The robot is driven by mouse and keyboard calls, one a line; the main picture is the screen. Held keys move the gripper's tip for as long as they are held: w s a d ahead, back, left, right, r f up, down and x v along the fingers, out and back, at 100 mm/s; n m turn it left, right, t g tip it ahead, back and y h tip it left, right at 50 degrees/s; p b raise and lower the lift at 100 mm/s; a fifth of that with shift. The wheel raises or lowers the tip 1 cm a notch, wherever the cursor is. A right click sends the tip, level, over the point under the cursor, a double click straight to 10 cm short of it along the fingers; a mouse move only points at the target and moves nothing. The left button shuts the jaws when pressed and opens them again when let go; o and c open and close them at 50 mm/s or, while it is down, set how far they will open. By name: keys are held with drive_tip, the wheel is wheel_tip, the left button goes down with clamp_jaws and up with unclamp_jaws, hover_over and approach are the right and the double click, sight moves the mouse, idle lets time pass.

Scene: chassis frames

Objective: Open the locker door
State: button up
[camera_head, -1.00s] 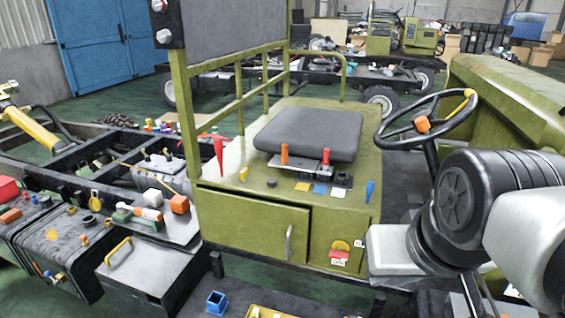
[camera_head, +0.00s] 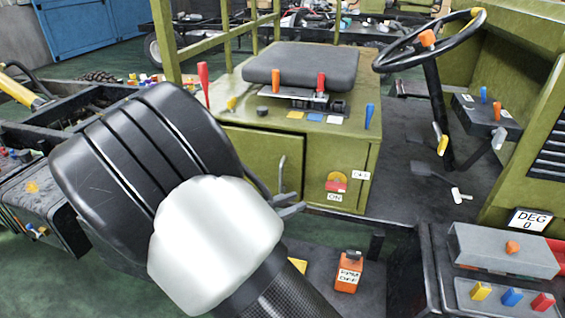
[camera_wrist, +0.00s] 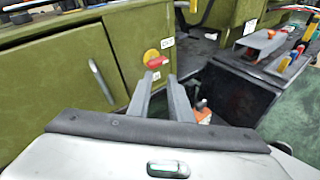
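The locker door (camera_head: 262,143) is a flat olive-green panel in the box below the seat. It looks shut, with a dark seam along its right edge. Its grey vertical bar handle (camera_head: 283,173) sits near that edge; in the wrist view, the handle (camera_wrist: 101,81) is left of the fingers. My gripper (camera_wrist: 160,79) is open and empty, with its two grey fingers apart and pointing toward the cabinet front, right of the handle. In the head view, my gripper (camera_head: 279,197) is low beside the handle. My arm hides the door's lower left part.
A red-and-yellow switch (camera_head: 337,182) is on the panel right of the door. An orange box (camera_head: 348,272) stands below. The seat (camera_head: 302,67) and several levers are above. The steering wheel (camera_head: 428,40) and a control console (camera_head: 505,250) are at right.

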sight(280, 177)
drive_tip(key=w+a+f+n+t+y+b, duration=0.1)
drive_tip(key=a+f+n+t+y, duration=0.15)
drive_tip(key=a+n, duration=0.2)
drive_tip(key=w+a+f+n+t+y+b, duration=0.1)
drive_tip(key=a+f+n+t, duration=0.2)
drive_tip(key=a, duration=0.3)
drive_tip(key=shift+m, duration=0.25)
drive_tip(key=x, duration=0.5)
drive_tip(key=b+x, duration=0.1)
drive_tip(key=x, duration=1.1)
drive_tip(key=shift+s+d+r, duration=0.2)
drive_tip(key=shift+d+r, duration=0.1)
drive_tip(key=shift+r, duration=0.1)
clamp_jaws()
